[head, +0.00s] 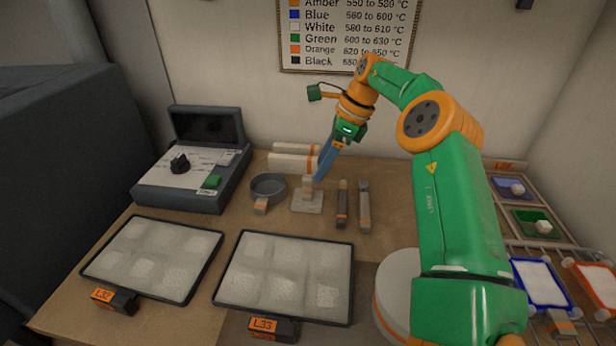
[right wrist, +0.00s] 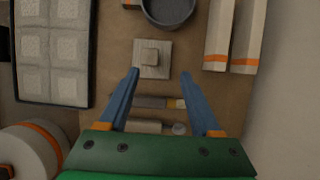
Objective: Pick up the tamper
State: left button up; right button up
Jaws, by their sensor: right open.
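The tamper (head: 307,201), a pale square plate with a small block handle, lies flat on the brown table, right of the round grey dish. In the right wrist view the tamper (right wrist: 152,58) shows from above, just beyond the fingertips and a little left of the middle between them. My right gripper (head: 319,178) is above and close to the tamper's handle, blue fingers pointing down. In the right wrist view the gripper (right wrist: 160,73) has its fingers spread with nothing between them. I cannot tell the exact height gap. My left gripper is not in view.
A grey round dish (head: 268,187) stands left of the tamper. Two slim tools (head: 342,204) lie at its right, and pale orange-banded bars (head: 290,162) behind. Trays of white powder (head: 284,277) lie in front. A control box (head: 190,170) stands at the left.

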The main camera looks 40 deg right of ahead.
aim_at(311, 180)
jog(key=a+f+p, duration=0.1)
jog(key=a+f, duration=0.1)
jog(key=a, duration=0.1)
jog(key=shift+w+f, duration=0.1)
jog(key=shift+f, duration=0.1)
jog(key=x, duration=0.3)
jog(key=shift+w+d+r, duration=0.1)
jog(key=shift+w+d, duration=0.05)
jog(key=shift+w+d+f, duration=0.1)
jog(key=shift+w+f, duration=0.05)
jog(key=shift+f, duration=0.05)
jog(key=shift+r, duration=0.15)
grip_shut()
